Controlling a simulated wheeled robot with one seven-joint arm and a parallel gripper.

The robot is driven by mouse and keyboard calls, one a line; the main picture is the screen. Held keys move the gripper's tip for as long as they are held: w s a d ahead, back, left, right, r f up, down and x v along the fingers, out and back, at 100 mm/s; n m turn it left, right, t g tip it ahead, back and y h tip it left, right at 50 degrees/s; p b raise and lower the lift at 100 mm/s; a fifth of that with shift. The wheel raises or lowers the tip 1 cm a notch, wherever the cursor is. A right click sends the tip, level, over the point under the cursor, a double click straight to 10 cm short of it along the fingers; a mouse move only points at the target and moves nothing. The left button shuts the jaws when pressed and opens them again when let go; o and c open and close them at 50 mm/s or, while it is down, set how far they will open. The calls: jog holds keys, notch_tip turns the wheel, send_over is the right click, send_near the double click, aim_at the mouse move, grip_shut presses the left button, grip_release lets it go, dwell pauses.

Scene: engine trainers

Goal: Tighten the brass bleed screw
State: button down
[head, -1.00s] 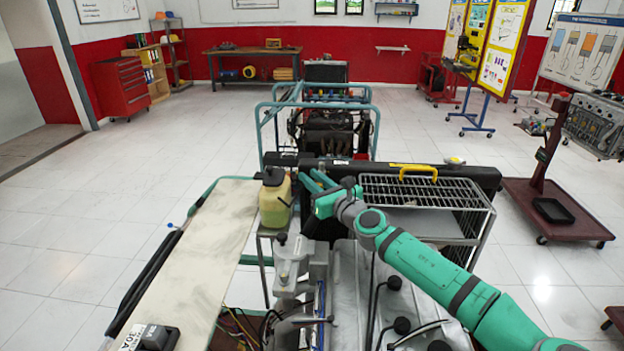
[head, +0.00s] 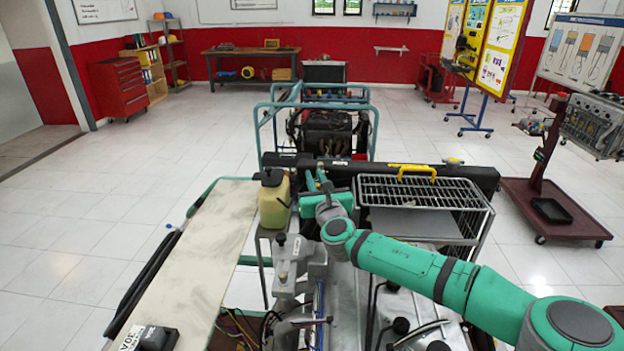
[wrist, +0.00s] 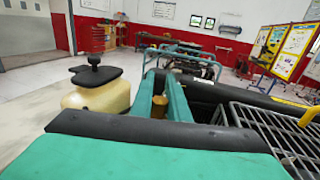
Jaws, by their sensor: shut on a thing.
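The brass bleed screw (wrist: 159,105) shows in the wrist view as a small brass piece between the two teal fingers of my gripper (wrist: 161,90). The gripper is shut on it, and the fingers hide most of its sides. In the head view my gripper (head: 317,177) reaches away over the far end of the engine, just right of the yellowish reservoir with a black cap (head: 274,204). The screw cannot be made out in the head view. The same reservoir stands close to the left of the fingers in the wrist view (wrist: 101,98).
A wire rack (head: 425,192) with a yellow handle (head: 412,170) stands close to the right of my gripper. A long black beam (head: 480,176) runs behind. A pale board (head: 190,265) lies at left. Another engine on a teal frame (head: 262,135) stands beyond.

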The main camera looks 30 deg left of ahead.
aim_at(318, 187)
jog(key=shift+w+d+m+t+h, duration=0.15)
jog(key=shift+d+m+t+h, duration=0.1)
jog(key=shift+m+t+h, duration=0.7)
jog(key=shift+w+d+m+t+h, duration=0.2)
jog(key=shift+m+t+h, duration=0.45)
jog(key=shift+h, duration=0.6)
jog(key=c, duration=1.7)
grip_release()
jog(key=shift+s+d, duration=0.1)
jog(key=v, duration=1)
jog(key=shift+s+d+r, duration=0.1)
jog(key=shift+s, duration=0.2)
jog(key=shift+w, duration=0.1)
